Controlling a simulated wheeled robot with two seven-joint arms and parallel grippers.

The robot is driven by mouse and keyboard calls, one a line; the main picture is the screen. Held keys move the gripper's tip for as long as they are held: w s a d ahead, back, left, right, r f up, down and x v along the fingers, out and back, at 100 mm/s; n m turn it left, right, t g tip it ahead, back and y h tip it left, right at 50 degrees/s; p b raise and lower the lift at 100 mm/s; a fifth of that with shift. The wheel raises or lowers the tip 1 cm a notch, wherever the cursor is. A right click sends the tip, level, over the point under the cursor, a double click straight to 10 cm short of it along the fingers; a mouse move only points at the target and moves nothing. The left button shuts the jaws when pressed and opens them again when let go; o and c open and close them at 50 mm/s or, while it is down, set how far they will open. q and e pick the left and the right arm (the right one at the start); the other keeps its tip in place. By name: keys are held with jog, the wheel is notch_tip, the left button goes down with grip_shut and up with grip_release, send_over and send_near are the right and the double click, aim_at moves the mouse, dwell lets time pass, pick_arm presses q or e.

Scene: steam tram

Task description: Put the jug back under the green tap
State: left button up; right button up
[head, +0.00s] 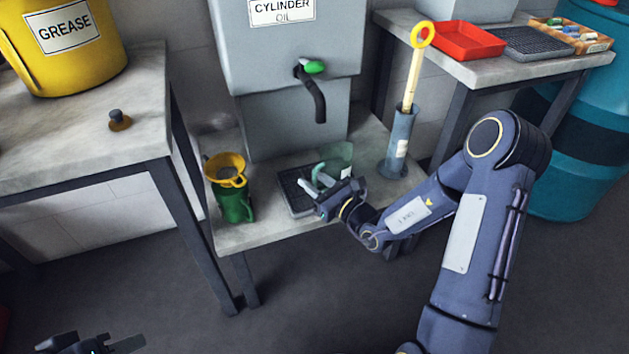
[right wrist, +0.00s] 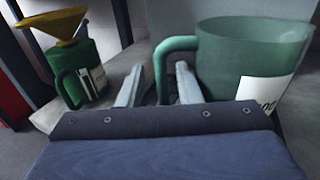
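The jug (head: 338,157) is clear green with a white label. It stands upright on or beside the dark drip tray (head: 290,186); I cannot tell which. The tap with a green handle (head: 314,67) and a black spout is on the grey cylinder oil tank (head: 285,45), above the jug in the head view. My right gripper (head: 317,186) is low in front of the jug. In the right wrist view its fingers (right wrist: 160,80) are apart, with the jug's handle (right wrist: 168,46) between them. My left gripper (head: 95,343) is partly cut off at the bottom left.
A green can with a yellow funnel (head: 228,185) stands left of the tray. A blue-grey cylinder with a yellow-handled stick (head: 400,140) stands to the right. A yellow grease bucket (head: 65,45) is on the left table. A red tray (head: 466,40) is on the right bench.

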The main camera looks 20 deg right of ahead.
jog(key=shift+r, duration=0.1)
jog(key=shift+s+r, duration=0.1)
jog(key=shift+r, duration=0.05)
jog(key=p+v, duration=0.3)
jog(key=v, duration=0.8)
jog(key=s+a+r+n+g+y, duration=0.6)
jog(key=a+r+n+y, duration=0.25)
jog(key=r+n, duration=0.2)
jog(key=s+a+r+n+g+h, duration=0.15)
jog(key=s+a+n+g, duration=0.25)
jog(key=s+n+g, duration=0.45)
jog(key=s+d+n+t+h, duration=0.4)
jog(key=s+d+n+h, duration=0.2)
jog(key=d+n+h, duration=0.3)
jog(key=shift+s+f+n+h, duration=0.35)
jog(key=shift+n+h, duration=0.45)
jog(key=shift+d, duration=0.15)
